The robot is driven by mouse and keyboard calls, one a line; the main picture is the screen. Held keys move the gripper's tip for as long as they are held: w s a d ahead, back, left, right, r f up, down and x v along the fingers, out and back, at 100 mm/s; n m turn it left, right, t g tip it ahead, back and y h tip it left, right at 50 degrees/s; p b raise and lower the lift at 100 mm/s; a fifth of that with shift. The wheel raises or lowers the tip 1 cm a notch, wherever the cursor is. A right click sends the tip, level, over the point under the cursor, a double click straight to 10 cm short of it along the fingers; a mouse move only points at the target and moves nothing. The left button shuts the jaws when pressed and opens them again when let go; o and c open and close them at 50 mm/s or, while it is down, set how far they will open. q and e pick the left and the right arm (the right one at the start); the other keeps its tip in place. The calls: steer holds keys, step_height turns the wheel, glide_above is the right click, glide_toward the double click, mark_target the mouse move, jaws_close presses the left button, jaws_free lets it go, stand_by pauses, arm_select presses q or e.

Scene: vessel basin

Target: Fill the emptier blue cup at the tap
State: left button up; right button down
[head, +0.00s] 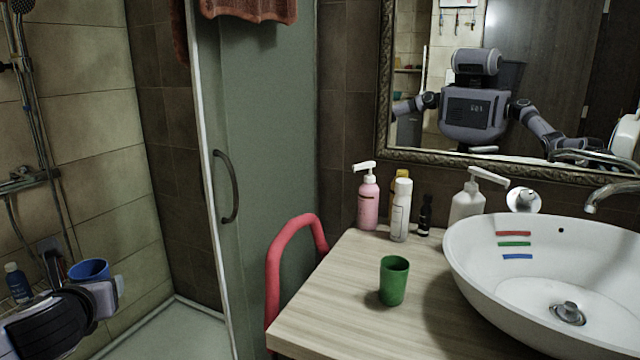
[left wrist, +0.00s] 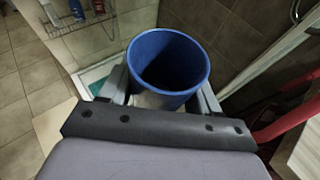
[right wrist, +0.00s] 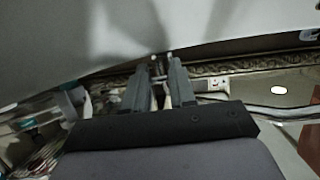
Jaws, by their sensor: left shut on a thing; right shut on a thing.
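A blue cup (head: 90,268) is at the lower left of the head view, held by my left gripper (head: 108,290) away from the counter. In the left wrist view the blue cup (left wrist: 168,62) stands between the fingers, its open rim towards the camera; its inside is dark and I cannot tell any water level. No second blue cup shows. The tap spout (head: 606,192) reaches over the basin at the right edge of the head view. My right gripper (right wrist: 158,80) is shut on a small metal part (right wrist: 157,66), apparently the tap's lever, and is outside the head view.
A green cup (head: 394,281) stands on the wooden counter (head: 340,305), left of the white basin (head: 470,262) with coloured stripes. Pump bottles (head: 368,205) and a white bottle (head: 401,212) line the back. A red rail (head: 272,270) stands at the counter's left.

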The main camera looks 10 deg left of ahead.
mark_target(85, 262)
steer(key=shift+a, duration=0.1)
steer(key=c, duration=0.9)
jaws_free()
arm_select(q)
steer(key=shift+r, duration=0.1)
steer(key=shift+r+p, duration=0.85)
steer(key=shift+p, duration=0.1)
arm_select(e)
steer(key=shift+s+r, duration=0.25)
steer(key=shift+s, duration=0.15)
arm_select(q)
step_height(85, 262, up, 4)
steer(key=p, duration=0.3)
steer(key=shift+f+p, duration=0.2)
steer(key=shift+p, duration=0.1)
arm_select(e)
steer(key=v, duration=0.2)
steer(key=shift+s+a+r, duration=0.15)
steer(key=shift+s, duration=0.05)
arm_select(q)
steer(key=shift+r+p, duration=1.25)
steer(key=shift+p, duration=0.05)
arm_select(e)
steer(key=shift+v, duration=4.25)
